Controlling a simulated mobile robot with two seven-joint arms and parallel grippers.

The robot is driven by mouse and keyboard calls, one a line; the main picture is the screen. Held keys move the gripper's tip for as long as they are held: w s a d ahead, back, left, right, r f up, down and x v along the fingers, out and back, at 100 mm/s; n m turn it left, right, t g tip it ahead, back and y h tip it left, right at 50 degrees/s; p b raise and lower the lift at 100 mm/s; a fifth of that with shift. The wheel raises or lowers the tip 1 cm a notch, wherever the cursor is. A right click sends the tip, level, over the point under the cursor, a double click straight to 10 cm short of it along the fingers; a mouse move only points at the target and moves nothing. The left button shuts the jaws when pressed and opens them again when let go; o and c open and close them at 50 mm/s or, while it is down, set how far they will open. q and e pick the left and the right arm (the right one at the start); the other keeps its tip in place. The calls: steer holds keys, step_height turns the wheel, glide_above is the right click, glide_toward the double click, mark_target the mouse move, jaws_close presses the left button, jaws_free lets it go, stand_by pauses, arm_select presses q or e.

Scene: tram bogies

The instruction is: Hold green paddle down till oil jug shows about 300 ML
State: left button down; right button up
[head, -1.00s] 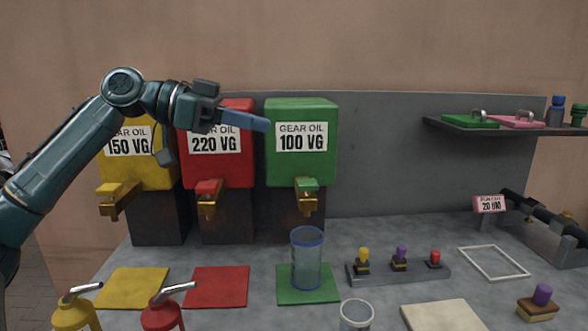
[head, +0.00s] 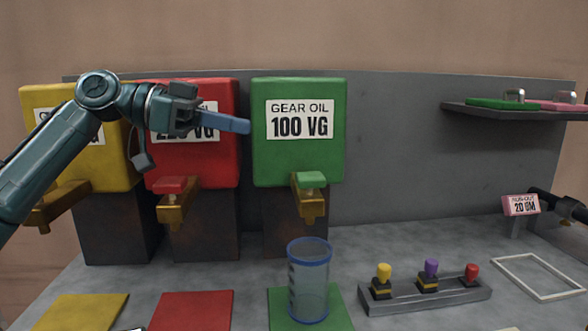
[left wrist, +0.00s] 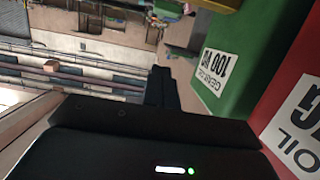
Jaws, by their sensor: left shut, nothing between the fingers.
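The green gear oil tank (head: 298,155), labelled 100 VG, stands at the back. Its green paddle (head: 311,179) sits on top of a brass spout (head: 312,206). The clear jug (head: 309,283) with a blue rim stands upright on the green mat (head: 340,318) below the spout. It looks empty; its scale is too small to read. My left gripper (head: 246,126) is shut and empty, in front of the red tank, left of the green tank and above the paddle's height. In the left wrist view, its dark fingers (left wrist: 161,88) are together beside the green tank (left wrist: 232,55).
The red tank (head: 215,100) and yellow tank (head: 110,165) stand to the left, with red (head: 192,310) and yellow (head: 80,310) mats in front. A rack with coloured knobs (head: 425,292) stands right of the jug. A shelf (head: 520,112) hangs at the upper right.

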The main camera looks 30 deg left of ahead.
mark_target(297, 175)
arm_select(q)
steer(key=shift+s+d+r, duration=0.1)
steer(key=shift+d, duration=0.1)
arm_select(e)
steer(key=shift+r, duration=0.1)
